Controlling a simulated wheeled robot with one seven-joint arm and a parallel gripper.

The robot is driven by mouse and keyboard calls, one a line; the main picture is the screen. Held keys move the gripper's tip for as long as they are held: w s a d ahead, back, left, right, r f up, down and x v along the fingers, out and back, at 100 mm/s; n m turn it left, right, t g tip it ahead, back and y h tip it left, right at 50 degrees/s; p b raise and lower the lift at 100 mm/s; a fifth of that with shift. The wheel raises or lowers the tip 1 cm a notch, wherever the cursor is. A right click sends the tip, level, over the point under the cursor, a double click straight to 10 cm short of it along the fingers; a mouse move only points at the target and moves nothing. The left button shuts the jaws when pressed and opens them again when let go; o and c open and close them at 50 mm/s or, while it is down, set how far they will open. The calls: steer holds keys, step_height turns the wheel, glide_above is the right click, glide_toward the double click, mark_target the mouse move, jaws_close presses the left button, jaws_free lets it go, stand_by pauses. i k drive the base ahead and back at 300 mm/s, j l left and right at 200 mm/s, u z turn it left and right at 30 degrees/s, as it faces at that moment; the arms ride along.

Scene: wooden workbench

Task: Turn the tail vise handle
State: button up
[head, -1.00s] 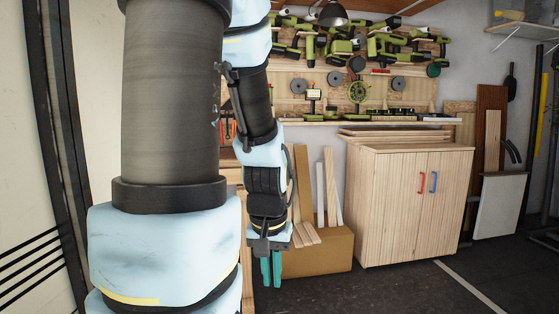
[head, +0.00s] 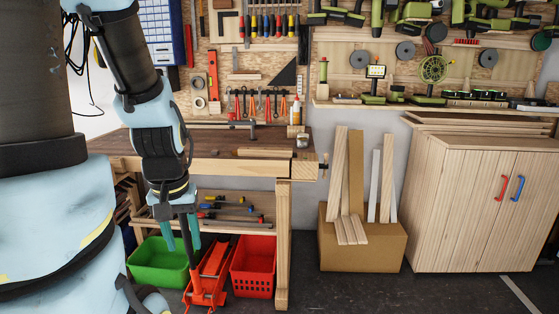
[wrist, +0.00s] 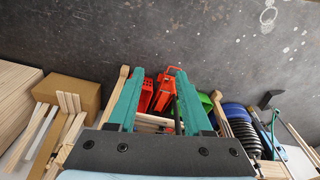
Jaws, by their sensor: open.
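The wooden workbench (head: 220,166) stands against the back wall in the head view. At its right end is the tail vise (head: 309,168). Its handle (head: 323,163) shows as a small dark piece sticking out to the right, and its exact shape is too small to tell. My gripper (head: 181,240) hangs pointing down in front of the bench, left of the vise and lower than it. Its teal fingers are apart with nothing between them; they also show in the wrist view (wrist: 158,85). I cannot make out the handle in the wrist view.
Below the bench are a green bin (head: 158,264), a red floor jack (head: 209,275) and a red crate (head: 253,267). A cardboard box (head: 362,245) with leaning boards (head: 350,180) stands right of the bench, then a wooden cabinet (head: 465,210). Dark floor between bench and box is clear.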

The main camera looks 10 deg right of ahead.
mark_target(325, 166)
steer(key=i+l+u, duration=0.1)
steer(key=l+u, duration=0.35)
steer(key=l, duration=0.7)
steer(key=l+u, duration=0.5)
steer(key=l, duration=0.65)
steer(key=k+l, duration=0.1)
steer(key=l, duration=0.9)
steer(key=k+l, duration=0.15)
steer(key=l, duration=0.3)
